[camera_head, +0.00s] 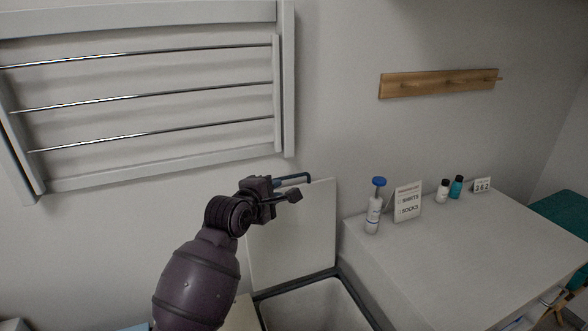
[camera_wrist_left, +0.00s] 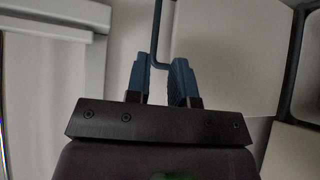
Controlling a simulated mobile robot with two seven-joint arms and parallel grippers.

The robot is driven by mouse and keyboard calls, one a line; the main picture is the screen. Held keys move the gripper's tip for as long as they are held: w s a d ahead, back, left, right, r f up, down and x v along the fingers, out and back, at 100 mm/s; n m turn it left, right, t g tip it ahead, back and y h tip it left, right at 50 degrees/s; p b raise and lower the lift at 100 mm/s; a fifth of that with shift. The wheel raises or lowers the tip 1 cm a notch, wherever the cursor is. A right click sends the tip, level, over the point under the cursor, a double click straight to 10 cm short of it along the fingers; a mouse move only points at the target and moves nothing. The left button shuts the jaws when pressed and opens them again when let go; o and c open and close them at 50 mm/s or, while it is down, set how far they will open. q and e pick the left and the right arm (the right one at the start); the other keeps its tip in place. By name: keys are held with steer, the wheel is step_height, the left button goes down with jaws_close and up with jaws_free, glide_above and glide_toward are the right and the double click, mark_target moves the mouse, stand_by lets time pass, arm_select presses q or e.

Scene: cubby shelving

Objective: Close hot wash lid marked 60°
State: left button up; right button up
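A pale lid (camera_head: 290,245) stands upright against the wall behind an open bin with a dark rim (camera_head: 300,281). A blue bar handle (camera_head: 295,178) is at the lid's upper edge; it also shows in the left wrist view (camera_wrist_left: 156,30). My left gripper (camera_head: 283,190) is at this handle, in front of the lid's top. In the left wrist view its blue fingers (camera_wrist_left: 162,82) stand apart with a visible gap, and the handle's bent end lies at the fingertips. Contact cannot be told. No 60° mark is legible. My right gripper is not in view.
A white counter (camera_head: 460,250) right of the bin holds a blue-topped bottle (camera_head: 373,212), a lettered card (camera_head: 408,202), two small bottles (camera_head: 450,189) and a number block (camera_head: 482,186). A drying rack (camera_head: 150,100) hangs on the wall at upper left, above my arm.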

mark_target(295, 177)
arm_select(q)
steer(key=shift+r+b+x, duration=0.2)
steer(key=shift+b+x, duration=0.45)
steer(key=shift+x, duration=4.85)
steer(key=shift+c, duration=0.3)
jaws_close()
